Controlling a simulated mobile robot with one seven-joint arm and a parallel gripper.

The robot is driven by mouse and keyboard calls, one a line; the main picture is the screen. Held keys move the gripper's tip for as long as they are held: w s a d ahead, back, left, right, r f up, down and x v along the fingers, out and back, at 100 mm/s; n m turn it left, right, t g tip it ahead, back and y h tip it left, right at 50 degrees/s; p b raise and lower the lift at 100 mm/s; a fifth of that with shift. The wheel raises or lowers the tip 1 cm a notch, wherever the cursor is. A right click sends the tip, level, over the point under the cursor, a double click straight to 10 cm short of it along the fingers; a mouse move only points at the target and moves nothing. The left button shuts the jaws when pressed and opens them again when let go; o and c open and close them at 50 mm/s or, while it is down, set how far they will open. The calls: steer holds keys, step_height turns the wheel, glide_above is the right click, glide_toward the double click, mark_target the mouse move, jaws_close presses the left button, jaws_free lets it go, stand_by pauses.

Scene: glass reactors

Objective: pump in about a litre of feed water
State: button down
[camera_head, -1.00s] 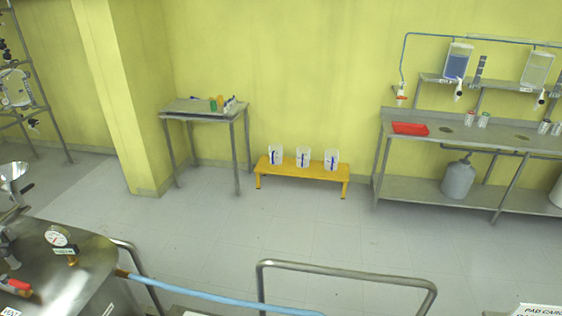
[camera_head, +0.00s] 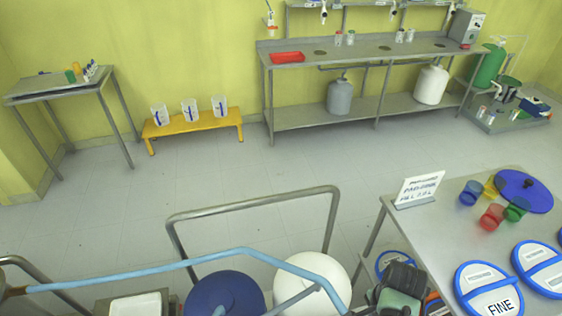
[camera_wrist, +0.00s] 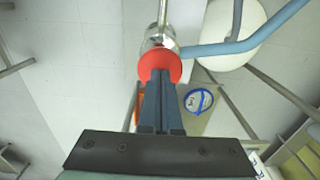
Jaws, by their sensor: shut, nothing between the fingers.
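In the wrist view my gripper (camera_wrist: 161,84) is shut and empty. Its fingertips are at the lower edge of a round red part (camera_wrist: 160,62); I cannot tell whether they touch it. Behind it is a shiny metal fitting (camera_wrist: 160,35) with a rod running up. A light blue hose (camera_wrist: 230,46) meets the fitting from the right. In the head view the hose (camera_head: 150,270) runs from the left edge over a blue drum (camera_head: 224,297) and a white drum (camera_head: 314,278).
A metal rail (camera_head: 255,203) stands behind the drums. A steel table (camera_head: 440,235) at right holds cups and blue-rimmed lids. Along the wall are a yellow bench (camera_head: 190,125) with jugs and a long steel bench (camera_head: 350,52). The floor between is clear.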

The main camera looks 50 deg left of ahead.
step_height(320, 180, down, 2)
steer(key=shift+s+f+b, duration=0.1)
steer(key=shift+b, duration=0.4)
step_height(320, 180, up, 9)
steer(key=p, duration=0.9)
steer(key=shift+f+b, duration=3.45)
steer(key=shift+f, duration=0.9)
steer(key=shift+r, duration=0.1)
step_height(320, 180, up, 9)
steer(key=p, duration=0.8)
steer(key=shift+f, duration=0.25)
